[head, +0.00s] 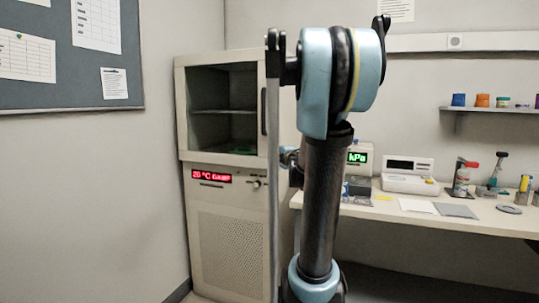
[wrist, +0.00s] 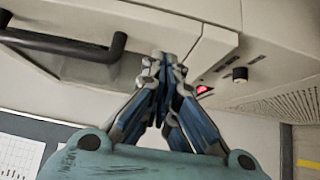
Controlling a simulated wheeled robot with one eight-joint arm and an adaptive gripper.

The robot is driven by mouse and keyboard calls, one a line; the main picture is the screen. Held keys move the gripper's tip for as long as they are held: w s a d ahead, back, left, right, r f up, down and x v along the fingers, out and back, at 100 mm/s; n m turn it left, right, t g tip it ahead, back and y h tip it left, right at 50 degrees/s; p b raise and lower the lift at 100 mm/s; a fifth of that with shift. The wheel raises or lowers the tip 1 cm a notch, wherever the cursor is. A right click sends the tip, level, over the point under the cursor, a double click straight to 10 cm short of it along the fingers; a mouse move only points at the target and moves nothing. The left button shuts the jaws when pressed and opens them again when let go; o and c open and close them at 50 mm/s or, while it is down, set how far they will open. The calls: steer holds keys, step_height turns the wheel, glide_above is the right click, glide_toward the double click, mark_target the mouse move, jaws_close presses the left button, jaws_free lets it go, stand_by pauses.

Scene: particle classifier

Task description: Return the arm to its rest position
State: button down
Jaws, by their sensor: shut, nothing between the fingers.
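My gripper (wrist: 163,66) is shut and empty in the wrist view, its blue-and-grey fingers drawn together at the tips. The tips appear close to the beige cabinet (wrist: 205,48); I cannot tell whether they touch it. In the head view, my blue and black arm rises in the middle and hides part of the scene. A small part of my gripper end (head: 289,158) seems to show behind the arm, in front of the cabinet's right side.
The cabinet (head: 230,240) has a dark handle (head: 264,97), a shelf inside and a red display (head: 211,176). A bench (head: 390,209) on the right holds a scale (head: 409,178) and several small items. A shelf (head: 490,109) is above. Floor at lower left is mostly out of view.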

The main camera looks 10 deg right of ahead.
steer(key=s+d+f+m+g+h, duration=0.1)
steer(key=s+d+f+m+h, duration=0.1)
steer(key=s+d+m+h, duration=0.8)
steer(key=s+f+m+g, duration=0.5)
steer(key=s+f+m, duration=0.2)
steer(key=f, duration=0.2)
steer(key=s+a+f+m+g+y, duration=0.1)
steer(key=s+a+f+g+y, duration=0.2)
steer(key=s+f, duration=0.6)
steer(key=s+a+f+m+g+y, duration=0.2)
steer(key=s+a+f+g, duration=0.4)
steer(key=s+a+f, duration=0.3)
steer(key=s+a+y, duration=0.1)
steer(key=s, duration=0.3)
steer(key=shift+s+g+y, duration=0.35)
steer(key=shift+g+y, duration=0.05)
steer(key=shift+w+d, duration=0.1)
